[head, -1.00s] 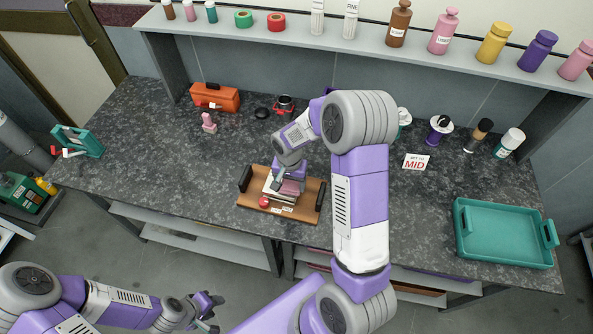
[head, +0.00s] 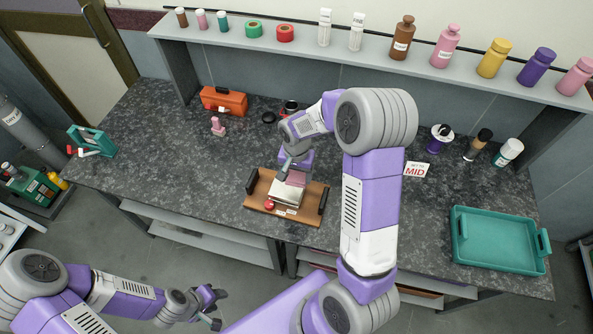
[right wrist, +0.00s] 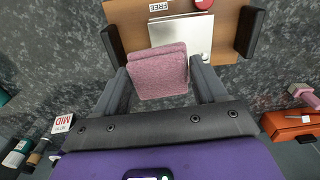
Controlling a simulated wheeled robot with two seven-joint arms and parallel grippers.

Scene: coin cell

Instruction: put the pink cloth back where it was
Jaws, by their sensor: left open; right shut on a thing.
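The pink cloth (right wrist: 158,76), a folded square pad, is between the fingers of my right gripper (right wrist: 160,82) in the right wrist view. In the head view the cloth (head: 296,179) shows just below my right gripper (head: 290,170), over the back part of the brown tray (head: 259,192). It overlaps the edge of a pale flat stack (head: 286,197) on that tray; I cannot tell whether they touch. My left gripper (head: 215,308) is open and empty, low at the left, in front of the counter.
A red ball (head: 269,205) and small labels lie at the tray's front; one reads FREE (right wrist: 158,6). A teal tray (head: 500,265) is at the far right.

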